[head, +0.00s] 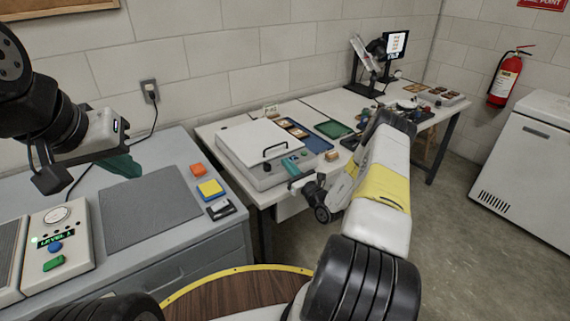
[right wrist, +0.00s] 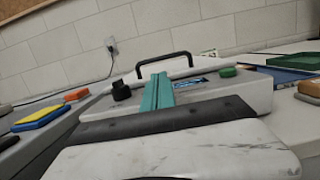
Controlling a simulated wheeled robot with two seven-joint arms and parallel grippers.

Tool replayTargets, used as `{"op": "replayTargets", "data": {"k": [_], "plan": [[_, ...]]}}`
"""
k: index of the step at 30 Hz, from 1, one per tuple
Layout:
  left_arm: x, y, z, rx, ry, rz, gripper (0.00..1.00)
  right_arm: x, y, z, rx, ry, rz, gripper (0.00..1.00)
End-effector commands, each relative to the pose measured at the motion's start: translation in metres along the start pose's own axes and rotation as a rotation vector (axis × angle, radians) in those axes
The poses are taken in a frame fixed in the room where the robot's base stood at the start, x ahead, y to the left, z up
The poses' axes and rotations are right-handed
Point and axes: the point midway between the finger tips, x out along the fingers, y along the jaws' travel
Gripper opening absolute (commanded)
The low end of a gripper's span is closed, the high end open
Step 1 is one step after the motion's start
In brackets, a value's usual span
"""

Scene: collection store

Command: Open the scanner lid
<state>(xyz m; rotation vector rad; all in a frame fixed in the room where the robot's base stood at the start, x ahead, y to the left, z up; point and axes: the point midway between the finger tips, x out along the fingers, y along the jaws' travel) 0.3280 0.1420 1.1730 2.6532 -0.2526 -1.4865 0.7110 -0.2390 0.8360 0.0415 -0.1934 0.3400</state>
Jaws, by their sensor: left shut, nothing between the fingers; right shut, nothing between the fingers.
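The scanner (head: 258,178) is a pale box on the white table, and its white lid (head: 248,139) lies shut on top. The lid's black bar handle (head: 275,149) faces me and also shows in the right wrist view (right wrist: 164,60). My right gripper (head: 291,168) is shut and empty, its teal fingers just in front of the scanner's front right, apart from the handle. In the right wrist view the teal fingers (right wrist: 156,92) point toward the scanner below the handle. My left gripper (head: 122,166) is shut and empty over the grey cabinet, far from the scanner.
A grey mat (head: 150,207), orange block (head: 198,170) and yellow block (head: 210,189) lie on the cabinet left of the scanner. A button panel (head: 58,240) stands nearer left. A blue tray (head: 311,137) and green board (head: 333,129) lie right of the scanner.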

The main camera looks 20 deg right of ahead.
Motion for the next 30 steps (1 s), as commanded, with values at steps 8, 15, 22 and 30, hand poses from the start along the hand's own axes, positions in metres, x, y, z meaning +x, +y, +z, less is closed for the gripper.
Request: {"op": "replayTargets", "data": {"k": [8,15,22,30], "plan": [[0.000,0.000,0.000,0.000,0.000,0.000,0.00,0.048,0.001,0.000,-0.001,-0.001,0.003,0.00],[0.000,0.000,0.000,0.000,0.000,0.000,0.00,0.061,0.000,0.000,0.000,0.000,0.000,0.00],[0.000,0.000,0.000,0.000,0.000,0.000,0.00,0.061,0.000,0.000,0.000,0.000,0.000,0.00],[0.000,0.000,0.000,0.000,0.000,0.000,0.00,0.062,-0.005,0.008,-0.002,0.016,0.000,0.00]]}}
